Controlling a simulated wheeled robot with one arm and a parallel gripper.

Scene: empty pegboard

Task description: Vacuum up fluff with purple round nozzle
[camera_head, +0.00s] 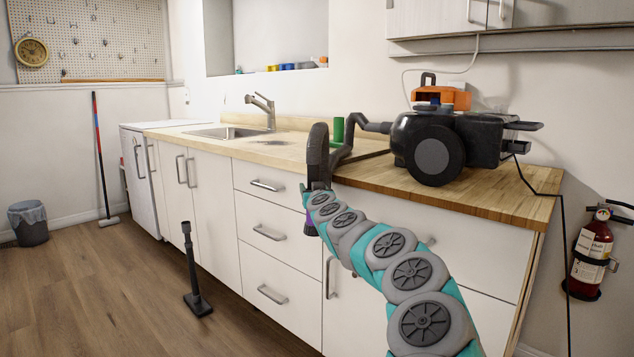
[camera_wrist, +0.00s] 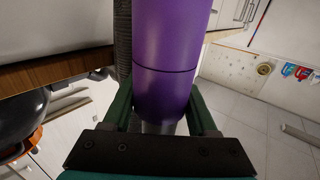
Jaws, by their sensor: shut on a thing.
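In the wrist view my gripper (camera_wrist: 163,108) is shut on a purple round nozzle (camera_wrist: 170,40), a smooth cylinder with a dark seam, between its green fingers. In the head view only a small purple part (camera_head: 309,224) shows beside the end of my arm, and my fingers are mostly hidden. A black curved hose handle (camera_head: 318,150) rises just above the arm's end and joins the hose of the black vacuum cleaner (camera_head: 475,140) on the wooden counter. A faint greyish patch (camera_head: 288,143) lies on the counter near the sink; I cannot tell surely that it is fluff.
The wooden counter (camera_head: 500,203) holds the sink (camera_head: 222,132), a green cylinder (camera_head: 338,130) and an orange item (camera_head: 443,97) on the vacuum. A black floor nozzle (camera_head: 195,290) stands on the floor. A fire extinguisher (camera_head: 592,250) hangs at right. The floor at left is mostly clear.

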